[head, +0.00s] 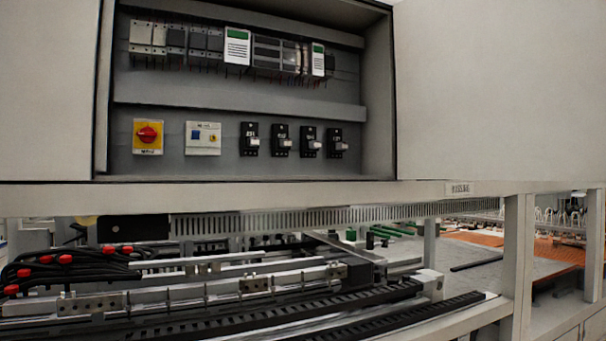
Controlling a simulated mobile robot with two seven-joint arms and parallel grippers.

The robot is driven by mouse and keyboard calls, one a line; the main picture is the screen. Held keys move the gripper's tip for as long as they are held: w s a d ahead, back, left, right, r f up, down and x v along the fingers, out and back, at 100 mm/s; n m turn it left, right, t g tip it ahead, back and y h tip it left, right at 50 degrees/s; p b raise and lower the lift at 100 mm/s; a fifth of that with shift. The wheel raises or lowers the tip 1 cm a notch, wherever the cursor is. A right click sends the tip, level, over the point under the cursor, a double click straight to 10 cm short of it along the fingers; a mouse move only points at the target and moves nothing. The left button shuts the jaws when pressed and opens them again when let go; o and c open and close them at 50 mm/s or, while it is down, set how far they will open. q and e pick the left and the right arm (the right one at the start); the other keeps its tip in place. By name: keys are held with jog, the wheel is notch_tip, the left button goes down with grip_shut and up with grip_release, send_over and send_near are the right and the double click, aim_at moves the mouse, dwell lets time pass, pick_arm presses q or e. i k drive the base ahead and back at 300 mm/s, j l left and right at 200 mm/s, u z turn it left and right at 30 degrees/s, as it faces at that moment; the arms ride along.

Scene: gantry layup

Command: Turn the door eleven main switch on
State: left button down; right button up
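A red rotary main switch on a yellow plate (148,134) is mounted at the lower left inside an open electrical cabinet (240,172). A label under its knob is too small to read for certain. The exact angle of the knob cannot be told. Neither of my grippers is in the head view.
Right of the switch are a pale panel with a blue part (203,138) and several black breakers (250,139). Modules line the upper rail. Below the cabinet ledge lie linear rails (200,292) and black cables with red ends (65,259). The space before the cabinet looks clear.

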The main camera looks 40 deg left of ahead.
aim_at(146, 134)
jog(key=u, duration=1)
